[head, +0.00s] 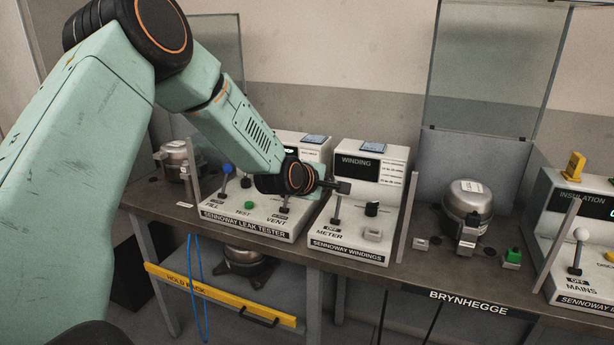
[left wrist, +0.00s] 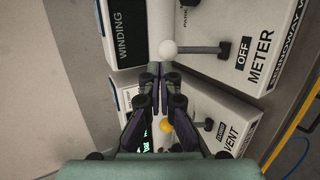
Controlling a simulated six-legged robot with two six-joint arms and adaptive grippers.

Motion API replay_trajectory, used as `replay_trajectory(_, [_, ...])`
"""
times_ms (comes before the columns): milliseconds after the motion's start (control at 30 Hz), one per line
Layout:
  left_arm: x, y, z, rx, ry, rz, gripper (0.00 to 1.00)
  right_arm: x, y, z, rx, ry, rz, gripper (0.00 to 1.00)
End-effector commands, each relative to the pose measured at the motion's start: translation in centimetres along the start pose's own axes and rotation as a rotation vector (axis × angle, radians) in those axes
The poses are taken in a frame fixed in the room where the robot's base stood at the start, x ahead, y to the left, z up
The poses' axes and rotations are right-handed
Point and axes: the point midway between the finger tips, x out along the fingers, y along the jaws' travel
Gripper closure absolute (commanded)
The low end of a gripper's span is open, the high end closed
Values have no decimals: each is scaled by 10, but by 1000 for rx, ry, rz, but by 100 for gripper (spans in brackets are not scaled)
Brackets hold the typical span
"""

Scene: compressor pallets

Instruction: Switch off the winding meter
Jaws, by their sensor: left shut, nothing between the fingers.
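The winding meter (head: 352,244) stands mid-bench, a pale box with a dark WINDING display; I make out no digits on it. Its METER lever (head: 336,211) rises from the front deck behind an OFF plate (head: 332,226). My right gripper is not in view.
The leak tester (head: 245,228) with several controls stands directly left. A black selector (head: 372,208) and pale block (head: 373,234) sit on the meter's deck. A compressor (head: 467,203) and the insulation tester (head: 585,235) are to the right. A yellow HOLD RACK bar (head: 215,293) is below.

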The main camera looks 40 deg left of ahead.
Motion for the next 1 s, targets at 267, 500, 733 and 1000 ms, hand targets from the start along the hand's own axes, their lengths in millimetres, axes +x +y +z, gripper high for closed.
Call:
replay_trajectory(267, [-44, 10, 0, -9, -1, 1, 100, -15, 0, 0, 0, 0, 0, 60])
replay_trajectory(500, [-80, 13, 0, -7, 0, 1, 100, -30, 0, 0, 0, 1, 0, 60])
replay_trajectory(733, [-96, 13, 0, -2, 0, 0, 100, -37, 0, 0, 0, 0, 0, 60])
replay_trajectory(1000, [-98, 11, 0, 0, 0, -1, 100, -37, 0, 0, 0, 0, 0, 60])
